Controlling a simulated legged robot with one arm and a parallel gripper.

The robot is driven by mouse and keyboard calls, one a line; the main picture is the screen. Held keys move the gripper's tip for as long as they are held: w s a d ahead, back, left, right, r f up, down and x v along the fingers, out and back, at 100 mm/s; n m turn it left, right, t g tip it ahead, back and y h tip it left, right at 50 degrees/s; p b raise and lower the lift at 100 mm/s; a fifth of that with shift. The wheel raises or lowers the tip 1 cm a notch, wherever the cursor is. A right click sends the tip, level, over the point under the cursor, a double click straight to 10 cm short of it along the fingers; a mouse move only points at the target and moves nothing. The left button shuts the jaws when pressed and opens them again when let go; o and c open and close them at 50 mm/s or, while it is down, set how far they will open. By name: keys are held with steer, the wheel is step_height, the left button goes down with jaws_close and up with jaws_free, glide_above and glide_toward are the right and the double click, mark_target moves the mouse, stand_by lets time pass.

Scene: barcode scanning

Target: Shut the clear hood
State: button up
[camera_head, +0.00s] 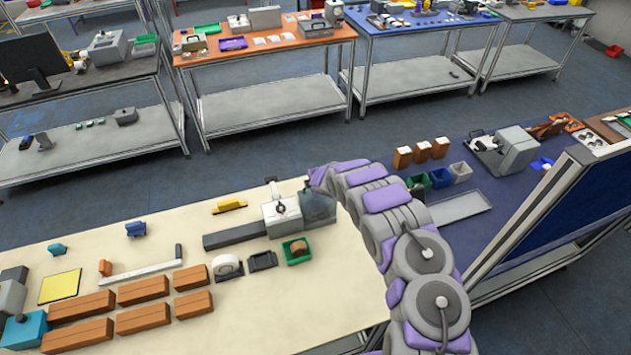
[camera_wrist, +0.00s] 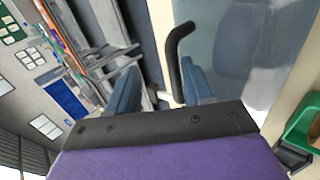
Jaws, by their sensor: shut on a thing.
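The clear hood (camera_head: 319,206) is a grey see-through cover at the right end of a grey machine (camera_head: 283,217) on the cream table. In the wrist view the hood (camera_wrist: 243,45) fills the upper right as a hazy panel. A black bent handle (camera_wrist: 173,55) stands beside it. My gripper (camera_wrist: 160,80) has its two blue-grey fingers around the handle and is shut on it; the exact contact is hard to see. In the head view my gripper (camera_head: 318,180) is just above the hood, its fingers hidden. How far the hood stands open is unclear.
A dark bar (camera_head: 236,235) runs left from the machine. A green tray (camera_head: 296,250) holding a brown item is in front, near a black holder (camera_head: 262,261) and a tape roll (camera_head: 228,268). Several brown boxes (camera_head: 143,290) lie front left. A blue table (camera_head: 470,225) stands right.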

steer(key=shift+w+a, duration=0.1)
steer(key=shift+a, duration=0.2)
steer(key=shift+r+b, duration=0.2)
steer(key=shift+b, duration=0.2)
steer(key=shift+s+d+r, duration=0.15)
steer(key=shift+s+r, duration=0.05)
steer(key=shift+r, duration=0.05)
steer(key=b+v, duration=0.1)
steer(key=v, duration=0.2)
steer(key=shift+r+b, duration=0.3)
steer(key=v, duration=1.3)
steer(key=shift+s+d+f+b, duration=0.2)
steer(key=shift+s+f+b, duration=0.1)
steer(key=shift+f+b, duration=0.1)
